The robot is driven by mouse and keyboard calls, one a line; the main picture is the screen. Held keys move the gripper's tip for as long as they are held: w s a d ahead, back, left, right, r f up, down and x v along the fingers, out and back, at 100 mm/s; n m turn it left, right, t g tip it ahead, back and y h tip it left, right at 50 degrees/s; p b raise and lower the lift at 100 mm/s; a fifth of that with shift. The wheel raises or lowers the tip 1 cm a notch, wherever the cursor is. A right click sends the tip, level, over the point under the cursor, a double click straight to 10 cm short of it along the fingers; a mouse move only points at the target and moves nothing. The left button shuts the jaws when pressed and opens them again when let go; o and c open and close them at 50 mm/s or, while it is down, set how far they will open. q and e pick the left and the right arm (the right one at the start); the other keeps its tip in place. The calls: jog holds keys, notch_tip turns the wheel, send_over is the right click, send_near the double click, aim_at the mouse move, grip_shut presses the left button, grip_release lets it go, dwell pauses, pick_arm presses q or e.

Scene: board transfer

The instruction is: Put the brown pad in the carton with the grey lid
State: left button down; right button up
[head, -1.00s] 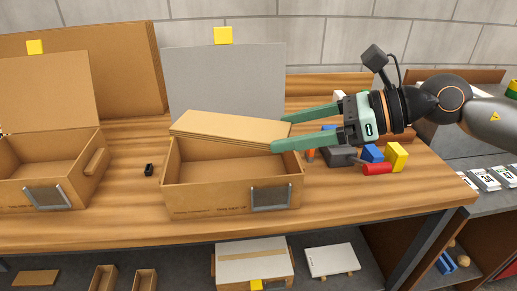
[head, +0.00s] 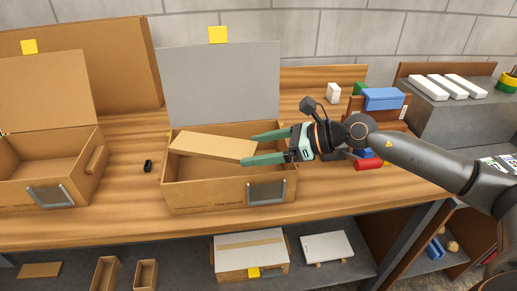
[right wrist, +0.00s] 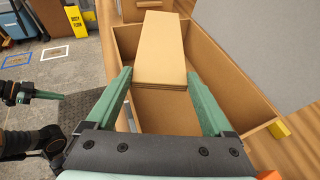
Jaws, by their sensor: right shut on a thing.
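The brown pad (head: 212,147) is a flat tan slab with layered edges. It is over the open carton with the grey lid (head: 225,196), low between its walls, with its left end at the left wall's rim; I cannot tell whether it touches there. The raised grey lid (head: 222,85) stands behind. My right gripper (head: 247,151) is shut on the pad's right end; the right wrist view shows its fingers on both sides of the pad (right wrist: 163,50). My left gripper (right wrist: 45,95) shows small at the left of the right wrist view, its jaws unclear.
A second open carton (head: 88,192) with a brown lid stands left. A small black object (head: 148,166) lies between the cartons. A red cylinder (head: 368,164) and blue blocks lie right, partly behind my arm. The front table strip is clear.

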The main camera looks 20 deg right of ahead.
jog(key=shift+f, duration=0.3)
jog(key=shift+f+b, duration=0.65)
jog(key=shift+r, duration=0.1)
jog(key=o, duration=1.1)
